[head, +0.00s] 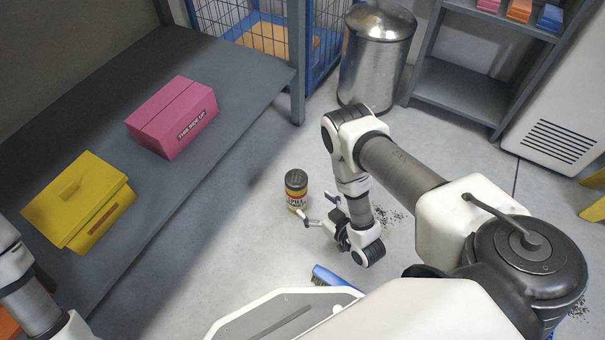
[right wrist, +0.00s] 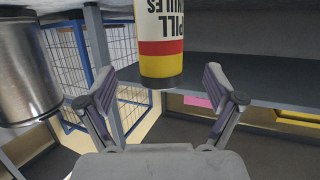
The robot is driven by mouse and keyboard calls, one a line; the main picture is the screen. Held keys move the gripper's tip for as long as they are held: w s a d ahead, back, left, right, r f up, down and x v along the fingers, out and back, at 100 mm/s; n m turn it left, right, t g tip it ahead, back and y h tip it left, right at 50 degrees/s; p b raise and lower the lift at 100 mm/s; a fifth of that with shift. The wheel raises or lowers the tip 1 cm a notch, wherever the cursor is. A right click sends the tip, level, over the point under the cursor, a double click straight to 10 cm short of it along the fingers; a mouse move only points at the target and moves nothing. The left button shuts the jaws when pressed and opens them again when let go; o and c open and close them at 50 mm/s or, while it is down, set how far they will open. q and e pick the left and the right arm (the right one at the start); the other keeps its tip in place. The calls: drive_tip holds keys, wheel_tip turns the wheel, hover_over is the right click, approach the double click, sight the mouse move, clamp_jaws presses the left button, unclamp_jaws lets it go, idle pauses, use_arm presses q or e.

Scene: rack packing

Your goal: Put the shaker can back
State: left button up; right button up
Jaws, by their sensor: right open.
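The shaker can (head: 296,191), yellow, red and white with a dark lid, stands upright on the floor in the head view. It also shows in the right wrist view (right wrist: 162,38), label upside down and cut off by the top edge. My right gripper (head: 317,207) is low beside the can, on its right and near side in the head view. Its fingers are spread in the right wrist view (right wrist: 160,95), with the can ahead between their directions, not visibly gripped. My left arm enters at the left edge; its gripper is not visible.
A grey bench (head: 190,60) holds a pink box (head: 172,117) and a yellow box (head: 78,200). A blue brush (head: 333,279) and dark specks (head: 390,214) lie on the floor. A metal bin (head: 376,55), a blue cage (head: 322,40) and a grey shelf (head: 458,92) stand behind.

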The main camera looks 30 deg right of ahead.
drive_tip(key=s+a+r+m+g+h, duration=0.1)
drive_tip(key=s+r+g, duration=0.2)
drive_tip(key=s+g, duration=0.4)
drive_tip(key=s+a+r+m+g+h, duration=0.1)
drive_tip(key=s+r+g, duration=0.3)
drive_tip(key=s+g, duration=0.3)
drive_tip(key=s, duration=0.4)
drive_tip(key=shift+s+r, duration=0.25)
drive_tip(key=shift+r, duration=0.05)
